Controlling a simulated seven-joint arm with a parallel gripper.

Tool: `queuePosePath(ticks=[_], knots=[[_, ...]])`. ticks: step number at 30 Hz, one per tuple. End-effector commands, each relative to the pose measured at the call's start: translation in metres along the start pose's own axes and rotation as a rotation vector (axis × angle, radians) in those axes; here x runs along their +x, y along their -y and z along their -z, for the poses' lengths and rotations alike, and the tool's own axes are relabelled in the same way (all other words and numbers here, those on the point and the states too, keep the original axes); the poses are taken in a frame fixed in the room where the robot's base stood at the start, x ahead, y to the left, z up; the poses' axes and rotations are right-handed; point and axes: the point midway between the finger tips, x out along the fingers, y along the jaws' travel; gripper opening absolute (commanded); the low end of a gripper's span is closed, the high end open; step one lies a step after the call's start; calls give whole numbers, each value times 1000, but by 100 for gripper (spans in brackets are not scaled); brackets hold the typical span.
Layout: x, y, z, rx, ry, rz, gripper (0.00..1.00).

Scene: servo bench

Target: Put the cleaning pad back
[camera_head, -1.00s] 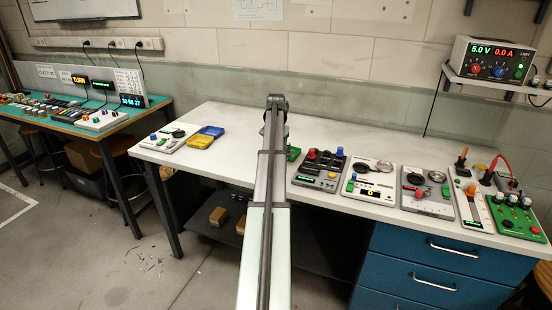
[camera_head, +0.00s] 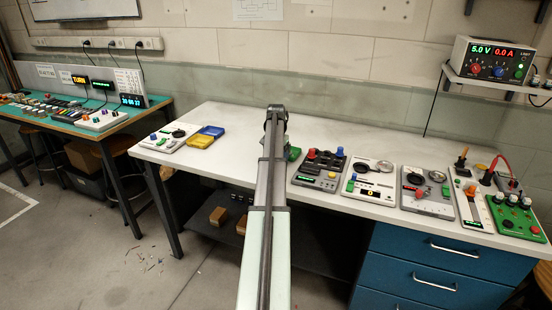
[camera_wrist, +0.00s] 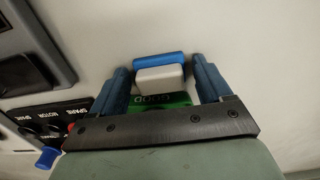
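In the wrist view, a small block with a white body and a blue strip (camera_wrist: 160,76) lies between the two blue fingers of my gripper (camera_wrist: 160,72); it looks like the cleaning pad. Narrow gaps show between the block and the fingers, so my gripper looks open around it. A green piece with lettering (camera_wrist: 158,102) shows just below the block, partly covered by the gripper's dark bar. In the head view my arm hides the gripper and the block; part of a green device (camera_head: 293,153) shows to the right of the arm.
A blue tray (camera_head: 211,131) and a yellow tray (camera_head: 200,141) lie left of my arm, beside a small panel (camera_head: 167,139). Several instrument panels, including a grey one (camera_head: 320,171), stand to the right. The white bench (camera_head: 243,120) is clear behind and left of my arm.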

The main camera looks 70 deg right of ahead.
Motion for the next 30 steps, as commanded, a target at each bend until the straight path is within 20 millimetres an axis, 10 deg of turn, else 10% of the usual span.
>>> queuePosePath(ticks=[13,30], knots=[[-10,0,1,0,-2,1,84],[-104,0,1,0,-1,1,84]])
